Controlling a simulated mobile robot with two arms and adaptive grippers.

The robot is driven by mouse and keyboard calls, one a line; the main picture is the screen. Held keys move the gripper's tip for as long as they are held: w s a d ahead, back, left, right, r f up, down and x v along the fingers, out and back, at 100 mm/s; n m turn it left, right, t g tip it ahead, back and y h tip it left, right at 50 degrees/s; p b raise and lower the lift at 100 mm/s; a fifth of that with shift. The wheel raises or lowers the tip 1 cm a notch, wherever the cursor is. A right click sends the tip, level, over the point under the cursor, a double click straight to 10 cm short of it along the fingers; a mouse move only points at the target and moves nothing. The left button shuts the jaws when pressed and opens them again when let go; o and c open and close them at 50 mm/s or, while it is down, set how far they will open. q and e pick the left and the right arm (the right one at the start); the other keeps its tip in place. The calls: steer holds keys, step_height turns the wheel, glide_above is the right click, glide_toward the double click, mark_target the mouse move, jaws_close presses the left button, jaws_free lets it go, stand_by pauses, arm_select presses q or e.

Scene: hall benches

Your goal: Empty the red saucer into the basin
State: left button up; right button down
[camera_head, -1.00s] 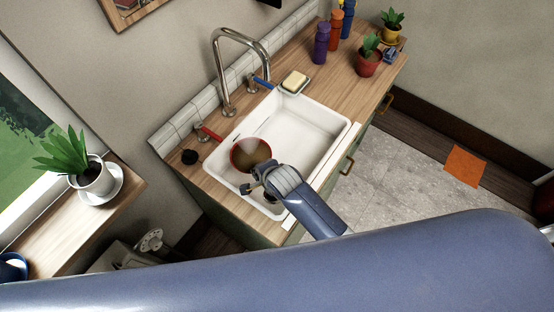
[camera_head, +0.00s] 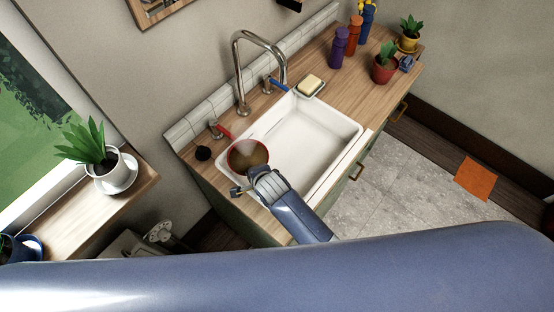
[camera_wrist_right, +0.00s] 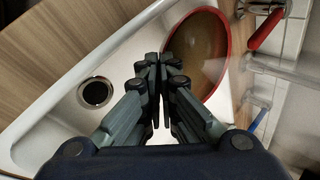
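The red saucer (camera_head: 233,164) shows at the left end of the white basin (camera_head: 318,138), overlapping its rim in the head view. Brownish contents show inside it. In the right wrist view the saucer (camera_wrist_right: 222,75) is at the fingertips, with the basin and its dark drain (camera_wrist_right: 96,92) below. My right gripper (camera_head: 246,186) is at the saucer's near rim, and its fingers (camera_wrist_right: 160,62) are closed together on that rim. The saucer looks held above the basin; its exact tilt is hard to tell. My left gripper is out of view.
A curved faucet (camera_head: 240,75) with red and blue handles stands behind the basin. A soap dish (camera_head: 309,88), bottles (camera_head: 337,48) and potted plants (camera_head: 384,68) stand along the right counter. A potted plant (camera_head: 97,160) sits on the left ledge.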

steer(key=w+d, duration=0.2)
steer(key=d, duration=0.6)
steer(key=shift+w+y, duration=0.35)
steer(key=shift+y, duration=0.05)
stand_by(3.2)
steer(key=shift+w+d+g, duration=0.1)
steer(key=shift+w+g, duration=0.05)
steer(key=shift+g, duration=0.15)
stand_by(0.4)
steer(key=shift+r+m+y, duration=0.1)
steer(key=shift+m+y, duration=0.2)
steer(key=shift+y, duration=0.1)
steer(key=shift+r, duration=0.35)
steer(key=shift+w+r+y, duration=0.1)
steer(key=shift+r+y, duration=0.2)
steer(key=shift+r, duration=0.15)
steer(key=shift+d+r, duration=0.15)
steer(key=shift+r, duration=0.5)
steer(key=shift+r+y, duration=0.3)
steer(key=shift+r, duration=0.05)
steer(key=shift+r+m, duration=0.3)
steer(key=shift+r, duration=0.15)
